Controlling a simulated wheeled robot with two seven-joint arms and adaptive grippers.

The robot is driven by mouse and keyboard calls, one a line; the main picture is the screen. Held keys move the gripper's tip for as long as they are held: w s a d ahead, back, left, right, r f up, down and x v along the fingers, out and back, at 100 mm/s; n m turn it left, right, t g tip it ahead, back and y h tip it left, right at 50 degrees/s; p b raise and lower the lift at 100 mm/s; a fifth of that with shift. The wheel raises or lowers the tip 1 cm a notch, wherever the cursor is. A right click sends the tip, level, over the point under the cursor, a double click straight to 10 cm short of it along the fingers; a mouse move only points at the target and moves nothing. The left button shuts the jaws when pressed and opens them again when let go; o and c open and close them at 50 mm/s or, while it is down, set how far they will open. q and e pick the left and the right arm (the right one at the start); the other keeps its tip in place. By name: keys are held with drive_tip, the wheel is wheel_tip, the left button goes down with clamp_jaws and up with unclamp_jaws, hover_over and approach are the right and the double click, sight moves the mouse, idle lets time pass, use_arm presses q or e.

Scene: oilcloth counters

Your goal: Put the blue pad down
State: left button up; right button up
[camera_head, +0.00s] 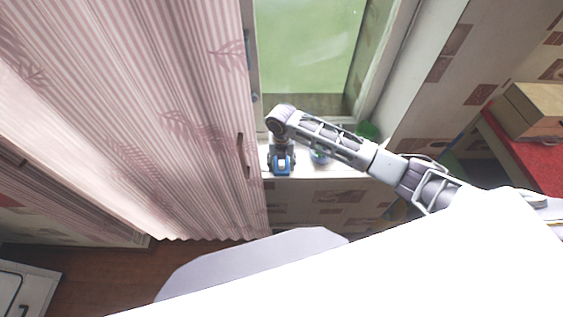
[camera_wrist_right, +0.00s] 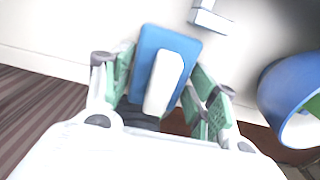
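The blue pad (camera_wrist_right: 157,52), with a pale raised strip along its middle, sits between the green-faced fingers of my right gripper (camera_wrist_right: 160,88) in the right wrist view. The fingers lie against its two sides and appear closed on it. In the head view, my right gripper (camera_head: 281,158) points down with the blue pad (camera_head: 281,170) at its tip, over the white windowsill (camera_head: 300,171). I cannot tell whether the pad touches the sill. My left gripper is not in view.
A round blue object with a pale inside (camera_wrist_right: 285,88) is right of the gripper in the wrist view. A small white and blue item (camera_wrist_right: 211,18) lies beyond the pad. A green object (camera_head: 368,130) stands on the sill's right. A striped pink curtain (camera_head: 200,120) hangs close on the left.

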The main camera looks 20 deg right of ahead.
drive_tip(key=shift+o, duration=0.9)
drive_tip(key=shift+r, duration=0.1)
wheel_tip(320, 180, up, 11)
drive_tip(key=shift+f+b, duration=0.15)
drive_tip(key=shift+b, duration=0.9)
drive_tip(key=shift+r, duration=0.7)
drive_tip(key=shift+c, duration=0.3)
